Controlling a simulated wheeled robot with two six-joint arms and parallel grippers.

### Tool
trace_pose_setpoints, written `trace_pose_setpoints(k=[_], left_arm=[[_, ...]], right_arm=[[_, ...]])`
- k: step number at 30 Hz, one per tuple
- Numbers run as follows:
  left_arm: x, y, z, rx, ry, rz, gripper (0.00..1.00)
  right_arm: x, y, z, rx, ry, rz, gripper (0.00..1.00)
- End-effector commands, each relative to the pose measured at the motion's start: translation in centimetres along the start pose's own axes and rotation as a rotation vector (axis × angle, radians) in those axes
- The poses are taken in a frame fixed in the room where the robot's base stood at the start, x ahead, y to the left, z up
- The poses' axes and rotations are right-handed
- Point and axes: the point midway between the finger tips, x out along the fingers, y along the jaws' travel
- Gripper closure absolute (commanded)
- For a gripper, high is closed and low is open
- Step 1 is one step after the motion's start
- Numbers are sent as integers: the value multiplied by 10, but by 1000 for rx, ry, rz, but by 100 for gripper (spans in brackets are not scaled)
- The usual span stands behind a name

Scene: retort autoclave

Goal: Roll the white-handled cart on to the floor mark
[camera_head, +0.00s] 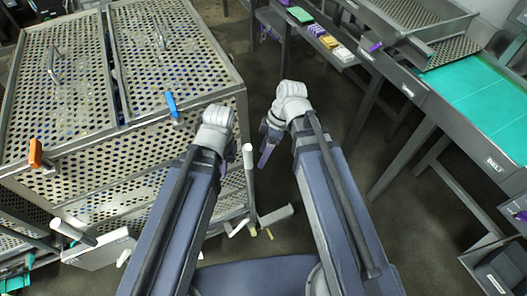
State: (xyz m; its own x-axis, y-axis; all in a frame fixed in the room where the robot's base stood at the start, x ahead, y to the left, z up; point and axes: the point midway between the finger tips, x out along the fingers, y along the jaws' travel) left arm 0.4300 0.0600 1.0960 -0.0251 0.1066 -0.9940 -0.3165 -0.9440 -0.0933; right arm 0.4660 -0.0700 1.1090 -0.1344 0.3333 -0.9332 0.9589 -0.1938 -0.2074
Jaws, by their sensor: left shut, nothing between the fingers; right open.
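The white-handled cart (95,252) is at the lower left. One white handle (75,232) sticks out at its left, and another white upright handle (249,165) stands at its right, near my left gripper. Perforated metal crates stand above the cart's low frame. My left gripper (226,160) is largely hidden behind its own wrist, at the crates' near right corner; it is shut and empty. Whether it touches the handle cannot be told. My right gripper (268,146) is open and empty over the floor, right of the crates. No floor mark can be made out clearly.
The perforated crates (60,85) carry an orange lever (35,152) and a blue lever (171,105). A belt table (480,95) with a green surface runs along the right. A shelf (315,35) with small boxes is at the back. Dark floor (330,130) lies open between them.

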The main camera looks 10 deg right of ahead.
Motion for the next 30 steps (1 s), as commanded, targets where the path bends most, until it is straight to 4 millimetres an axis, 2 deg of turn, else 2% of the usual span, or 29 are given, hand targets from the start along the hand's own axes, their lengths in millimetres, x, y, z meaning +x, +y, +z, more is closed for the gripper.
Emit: trace_pose_setpoints(k=[8,21,25,30], left_arm=[[-14,-1,1,-1,0,0,100],[-68,-6,4,1,-2,1,100],[-73,-7,5,2,-3,1,100],[-72,-7,5,2,-3,1,100]], right_arm=[[-14,-1,-1,0,0,0,30],[-72,-1,-2,1,0,0,30],[-79,0,-1,1,0,0,30],[-78,0,0,0,0,0,30]])
